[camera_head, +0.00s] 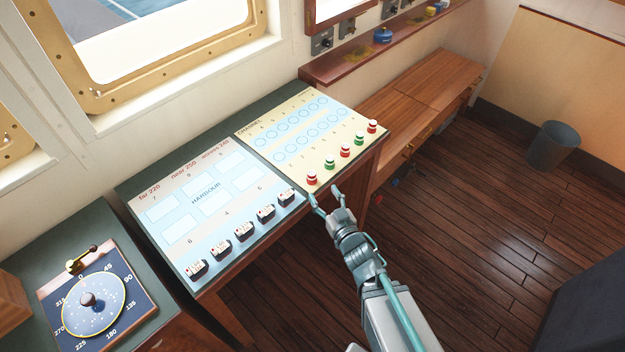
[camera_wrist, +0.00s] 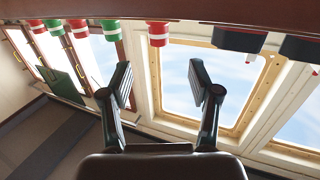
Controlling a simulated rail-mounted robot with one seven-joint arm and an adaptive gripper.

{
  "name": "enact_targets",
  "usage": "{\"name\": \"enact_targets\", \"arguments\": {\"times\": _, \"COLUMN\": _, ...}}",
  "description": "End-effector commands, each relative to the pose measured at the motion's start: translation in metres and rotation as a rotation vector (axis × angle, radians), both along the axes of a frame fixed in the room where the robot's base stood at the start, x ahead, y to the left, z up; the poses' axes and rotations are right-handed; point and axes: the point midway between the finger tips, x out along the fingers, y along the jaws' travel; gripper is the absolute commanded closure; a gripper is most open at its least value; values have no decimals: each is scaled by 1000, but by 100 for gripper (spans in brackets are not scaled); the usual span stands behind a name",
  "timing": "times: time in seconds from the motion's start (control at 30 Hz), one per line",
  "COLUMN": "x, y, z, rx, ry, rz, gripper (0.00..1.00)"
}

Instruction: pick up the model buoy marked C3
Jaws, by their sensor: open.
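Several small model buoys stand in a slanting row along the front edge of the cream CHANNEL chart (camera_head: 290,135). They alternate red and green with white bands: nearest red (camera_head: 312,178), green (camera_head: 329,163), red (camera_head: 344,151), green (camera_head: 358,138), farthest red (camera_head: 371,126). I cannot read a C3 mark on any of them. My gripper (camera_head: 325,194) is open and empty, just off the table's front edge beside the nearest red buoy. In the wrist view the open fingers (camera_wrist: 160,85) lie below a red-and-white buoy (camera_wrist: 158,34), apart from it. More buoys line the top left there.
The blue HARBOUR chart (camera_head: 205,194) carries several black labelled ship models (camera_head: 243,231) along its front edge. A compass dial (camera_head: 93,300) is at lower left. A wooden bench (camera_head: 420,88) and shelf lie behind. Open floor lies right, with a grey bin (camera_head: 551,147).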

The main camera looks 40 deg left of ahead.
Motion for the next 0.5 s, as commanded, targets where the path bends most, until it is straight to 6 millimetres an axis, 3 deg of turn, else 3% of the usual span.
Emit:
{"name": "enact_targets", "arguments": {"times": 0.03, "x": 2, "y": 4, "z": -7, "rx": 3, "ry": -1, "rz": 0, "gripper": 38}}
{"name": "enact_targets", "arguments": {"times": 0.5, "x": 17, "y": 30, "z": -9, "rx": -1, "ry": -2, "rz": 2, "gripper": 38}}
